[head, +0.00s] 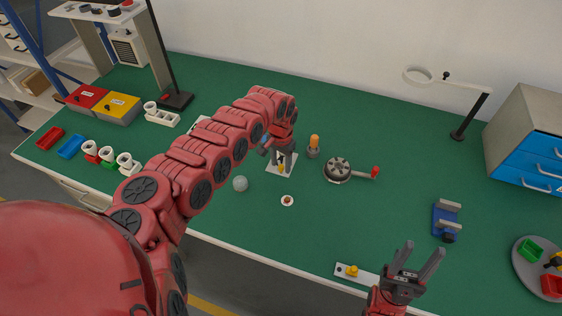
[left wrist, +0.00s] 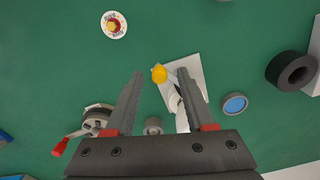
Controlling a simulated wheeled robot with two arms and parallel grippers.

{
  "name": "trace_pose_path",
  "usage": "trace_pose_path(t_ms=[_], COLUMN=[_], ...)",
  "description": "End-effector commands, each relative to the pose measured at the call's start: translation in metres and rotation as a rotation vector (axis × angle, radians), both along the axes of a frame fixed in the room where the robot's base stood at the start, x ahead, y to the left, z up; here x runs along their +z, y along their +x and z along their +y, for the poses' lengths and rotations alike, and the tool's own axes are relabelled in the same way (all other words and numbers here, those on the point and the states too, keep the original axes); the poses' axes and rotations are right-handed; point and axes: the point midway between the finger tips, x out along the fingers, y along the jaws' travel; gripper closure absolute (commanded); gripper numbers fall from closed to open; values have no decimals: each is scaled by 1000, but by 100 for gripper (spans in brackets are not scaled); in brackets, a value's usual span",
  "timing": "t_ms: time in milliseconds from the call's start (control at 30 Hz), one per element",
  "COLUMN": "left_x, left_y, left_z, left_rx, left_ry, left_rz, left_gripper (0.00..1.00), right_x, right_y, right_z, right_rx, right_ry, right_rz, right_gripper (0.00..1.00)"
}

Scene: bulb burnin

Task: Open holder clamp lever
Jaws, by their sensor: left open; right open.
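A white plate (head: 273,169) lies on the green table, with a clamp lever on it. Its yellow tip (head: 282,169) shows low between the fingers of my left gripper (head: 284,161). In the left wrist view the white plate (left wrist: 194,72) carries a pale lever with a yellow knob (left wrist: 159,73). My left gripper (left wrist: 161,75) is open, its fingers on either side of the knob and lever. I cannot tell whether they touch. My right gripper (head: 424,250) is open and empty near the table's front edge.
A round grey device with a red handle (head: 338,169) and an orange-topped piece (head: 314,142) stand right of the plate. A red-centred white disc (head: 287,200) lies in front. A second white strip with a yellow knob (head: 352,271) lies beside my right gripper.

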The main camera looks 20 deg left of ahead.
Motion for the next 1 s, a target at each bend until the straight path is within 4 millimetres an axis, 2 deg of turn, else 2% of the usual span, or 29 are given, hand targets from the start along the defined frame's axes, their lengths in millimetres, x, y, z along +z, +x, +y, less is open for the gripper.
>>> trace_pose_path(t_ms=[300, 600, 1000], left_x=[-2, -2, -2], left_y=[0, 0, 0], left_z=[0, 0, -1], left_rx=[-1, 0, 18], left_ry=[0, 0, 0], left_rz=[0, 1, 1], left_gripper=[47, 100, 100], right_x=[0, 0, 0], right_y=[0, 0, 0], right_z=[0, 0, 0], right_rx=[0, 0, 0], right_ry=[0, 0, 0], right_rz=[0, 0, 0], right_gripper=[50, 50, 50])
